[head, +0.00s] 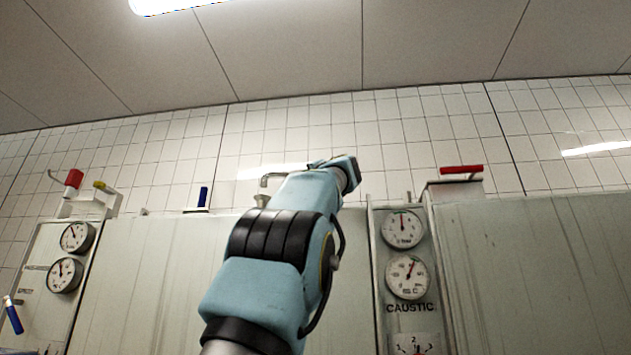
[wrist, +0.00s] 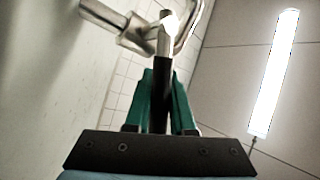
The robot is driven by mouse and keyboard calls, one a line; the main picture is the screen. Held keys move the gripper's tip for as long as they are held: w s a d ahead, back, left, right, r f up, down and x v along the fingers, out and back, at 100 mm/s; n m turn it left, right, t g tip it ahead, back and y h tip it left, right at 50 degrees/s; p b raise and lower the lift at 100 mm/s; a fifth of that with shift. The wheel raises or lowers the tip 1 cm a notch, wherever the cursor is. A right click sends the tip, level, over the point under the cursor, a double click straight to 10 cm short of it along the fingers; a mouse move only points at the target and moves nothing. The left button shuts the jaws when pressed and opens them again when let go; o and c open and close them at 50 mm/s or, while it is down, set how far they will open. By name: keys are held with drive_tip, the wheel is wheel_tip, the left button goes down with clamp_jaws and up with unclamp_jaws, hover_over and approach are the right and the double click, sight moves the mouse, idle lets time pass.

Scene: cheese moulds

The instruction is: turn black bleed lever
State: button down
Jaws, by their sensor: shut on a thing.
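The black bleed lever (wrist: 162,72) stands between the two green fingers of my gripper (wrist: 161,90) in the wrist view. The fingers are shut on it. Its upper end meets a bright metal stem on a metal pipe fitting (wrist: 135,35). In the head view my blue arm rises through the middle and hides the lever and my fingers. A metal bent pipe (head: 265,181) shows just left of the arm's upper end.
A panel with gauges marked CAUSTIC (head: 410,307) stands right of my arm. At left are a red handle (head: 73,179), a yellow one (head: 104,187), a blue one (head: 203,196) and more gauges (head: 76,237).

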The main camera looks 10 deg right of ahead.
drive_tip(key=shift+a+r+n+g+p, duration=0.2)
drive_tip(key=shift+r+n+g+p, duration=0.25)
drive_tip(key=shift+n, duration=0.25)
drive_tip(key=shift+f, duration=0.15)
drive_tip(key=c, duration=0.8)
unclamp_jaws()
drive_tip(key=shift+o, duration=0.2)
drive_tip(key=b+v, duration=0.7)
drive_tip(key=v, duration=0.3)
drive_tip(key=shift+s+d+f, duration=0.15)
drive_tip(key=shift+s+d, duration=0.15)
